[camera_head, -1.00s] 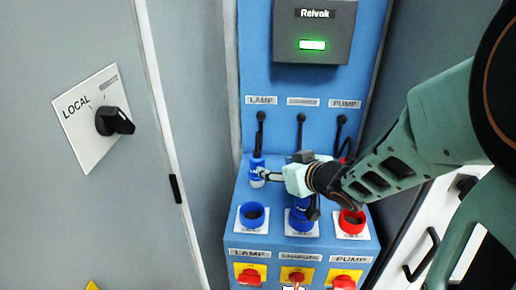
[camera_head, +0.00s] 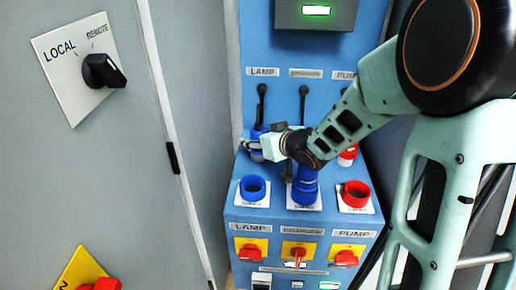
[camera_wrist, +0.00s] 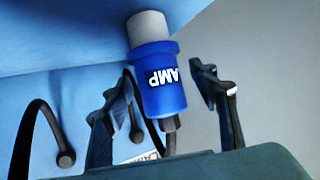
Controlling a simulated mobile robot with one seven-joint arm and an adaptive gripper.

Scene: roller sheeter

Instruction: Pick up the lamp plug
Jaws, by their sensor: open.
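The lamp plug is a blue cylinder with a pale grey end and a black "AMP" label. In the wrist view the lamp plug (camera_wrist: 163,85) stands between the two spread fingers of my gripper (camera_wrist: 170,100), with a visible gap on the right side. Its black cable runs down behind the gripper. In the head view the lamp plug (camera_head: 257,137) is at the left of the blue panel, under the LAMP label, partly hidden by my gripper (camera_head: 252,146). My gripper is open around it.
The blue lamp socket (camera_head: 253,188) is empty below the plug. A blue plug (camera_head: 305,185) sits in the middle socket. The red pump socket (camera_head: 355,194) and a red-and-white plug (camera_head: 347,156) are at the right. A grey cabinet door (camera_head: 110,160) fills the left.

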